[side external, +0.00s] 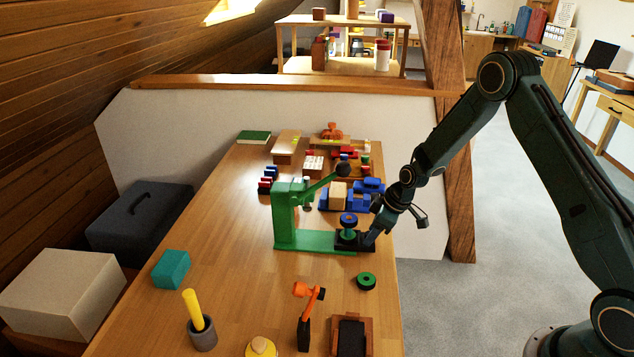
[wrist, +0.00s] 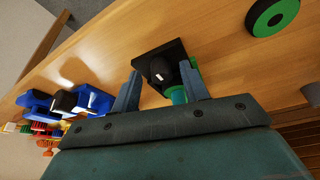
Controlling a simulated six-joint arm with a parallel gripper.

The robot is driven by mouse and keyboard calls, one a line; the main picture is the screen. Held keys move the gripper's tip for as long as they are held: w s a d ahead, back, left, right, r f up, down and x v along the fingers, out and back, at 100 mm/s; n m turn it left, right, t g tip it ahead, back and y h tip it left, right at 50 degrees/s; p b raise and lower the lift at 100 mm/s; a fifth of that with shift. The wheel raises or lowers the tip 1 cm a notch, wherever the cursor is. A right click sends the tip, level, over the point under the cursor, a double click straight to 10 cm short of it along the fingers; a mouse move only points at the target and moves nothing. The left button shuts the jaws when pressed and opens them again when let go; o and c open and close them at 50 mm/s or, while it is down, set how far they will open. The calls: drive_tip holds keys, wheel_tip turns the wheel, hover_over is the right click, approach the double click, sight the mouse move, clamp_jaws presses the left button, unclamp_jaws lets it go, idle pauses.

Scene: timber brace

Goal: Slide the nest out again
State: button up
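The nest (side external: 355,246) is a dark, flat square block at the right end of the green press (side external: 284,220). A green spool-like part with a blue ring (side external: 348,220) stands upright on it. The press lever, with a black knob, rises above to the right. My gripper (side external: 372,236) is low at the nest's right side. In the wrist view, the dark nest (wrist: 178,50) lies past my open gripper (wrist: 161,69). A black rounded knob and a teal part (wrist: 177,96) show between the spread fingers. I cannot tell whether either finger touches anything.
A green-and-black ring (side external: 366,281) lies on the table in front of the press. An orange-headed tool (side external: 308,300) and a grey cup with a yellow rod (side external: 202,332) stand nearer. Blue bins (side external: 345,198) sit behind. The table left of the press is mostly clear.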

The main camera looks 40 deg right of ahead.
drive_tip(key=v, duration=1.3)
drive_tip(key=shift+s+r, duration=0.2)
drive_tip(key=shift+r, duration=0.15)
drive_tip(key=shift+d, duration=0.1)
drive_tip(key=s+a+r+m+h, duration=0.1)
drive_tip(key=s+a+r, duration=0.3)
drive_tip(key=s+r, duration=0.3)
drive_tip(key=s+a+r+m, duration=0.1)
drive_tip(key=s+a+r, duration=0.35)
drive_tip(key=r, duration=0.45)
drive_tip(key=s+a+r+m+t, duration=0.1)
drive_tip(key=s+r+m, duration=0.1)
drive_tip(key=s, duration=0.6)
drive_tip(key=s+a+r+m+h, duration=0.1)
drive_tip(key=s+m, duration=0.1)
drive_tip(key=s, duration=0.7)
drive_tip(key=shift+a+r+t, duration=0.15)
drive_tip(key=shift+r+t, duration=0.2)
drive_tip(key=shift+t, duration=0.05)
